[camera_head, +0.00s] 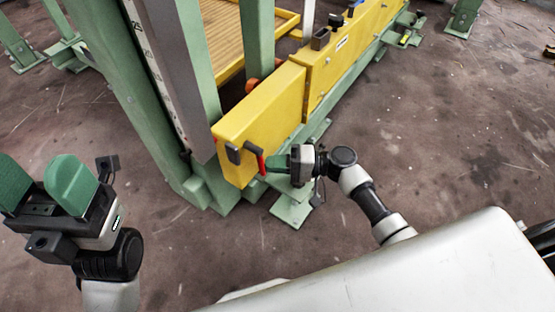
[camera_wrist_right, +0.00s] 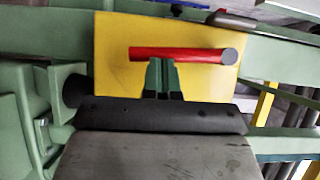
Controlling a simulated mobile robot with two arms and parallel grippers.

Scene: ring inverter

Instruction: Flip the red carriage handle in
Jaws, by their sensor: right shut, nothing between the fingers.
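The red carriage handle (camera_head: 260,158) sticks out from the end of a yellow carriage box (camera_head: 265,115). In the right wrist view the red handle (camera_wrist_right: 190,54) is a bar lying across the yellow face, with a grey round end at right. My right gripper (camera_head: 271,163) is shut and empty, right beside the handle. In the wrist view its green fingertips (camera_wrist_right: 162,64) meet the lower edge of the bar; I cannot tell if they touch it. My left gripper (camera_head: 42,180) is open and empty at the far left, away from the machine.
A dark grey handle (camera_head: 233,154) sits just left of the red one. Green posts (camera_head: 178,60) and a green foot (camera_head: 291,208) stand close by. A longer yellow beam (camera_head: 345,50) runs to the back right.

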